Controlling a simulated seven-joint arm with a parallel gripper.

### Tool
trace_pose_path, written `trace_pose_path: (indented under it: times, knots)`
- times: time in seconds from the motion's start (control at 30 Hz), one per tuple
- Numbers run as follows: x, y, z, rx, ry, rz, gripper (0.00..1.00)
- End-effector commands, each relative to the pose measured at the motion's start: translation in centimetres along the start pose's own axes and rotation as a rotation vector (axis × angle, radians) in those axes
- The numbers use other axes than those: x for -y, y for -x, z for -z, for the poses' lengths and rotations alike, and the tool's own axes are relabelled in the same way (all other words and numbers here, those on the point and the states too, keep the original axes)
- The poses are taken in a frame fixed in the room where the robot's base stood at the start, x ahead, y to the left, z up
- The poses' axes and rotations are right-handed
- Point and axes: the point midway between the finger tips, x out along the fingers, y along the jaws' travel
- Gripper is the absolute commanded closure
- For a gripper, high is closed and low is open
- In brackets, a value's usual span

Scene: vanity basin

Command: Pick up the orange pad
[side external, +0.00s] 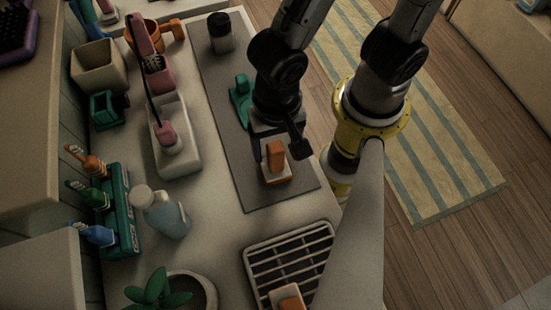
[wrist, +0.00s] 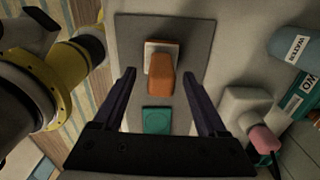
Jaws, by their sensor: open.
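The orange pad (side external: 275,156), an orange block on a whitish base, sits on the grey mat near its front end. It also shows in the wrist view (wrist: 161,74), ahead of the fingers and centred between them. My gripper (side external: 278,148) is open and points down over the pad. In the wrist view its two dark fingers (wrist: 158,76) are spread either side of the pad, with gaps at both sides. I cannot tell how far the tips are above the mat.
A second orange-and-white piece (side external: 288,297) lies on the slatted rack (side external: 270,262). A bottle (side external: 163,212) and a green brush holder (side external: 122,215) stand left.

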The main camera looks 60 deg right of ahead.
Motion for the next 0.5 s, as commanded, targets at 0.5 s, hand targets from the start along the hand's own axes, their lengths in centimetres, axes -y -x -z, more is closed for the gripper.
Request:
trace_pose_path:
  times: [0.5]
  knots:
    - [0.2,-4.2,0.2,0.000,0.000,0.000,0.25]
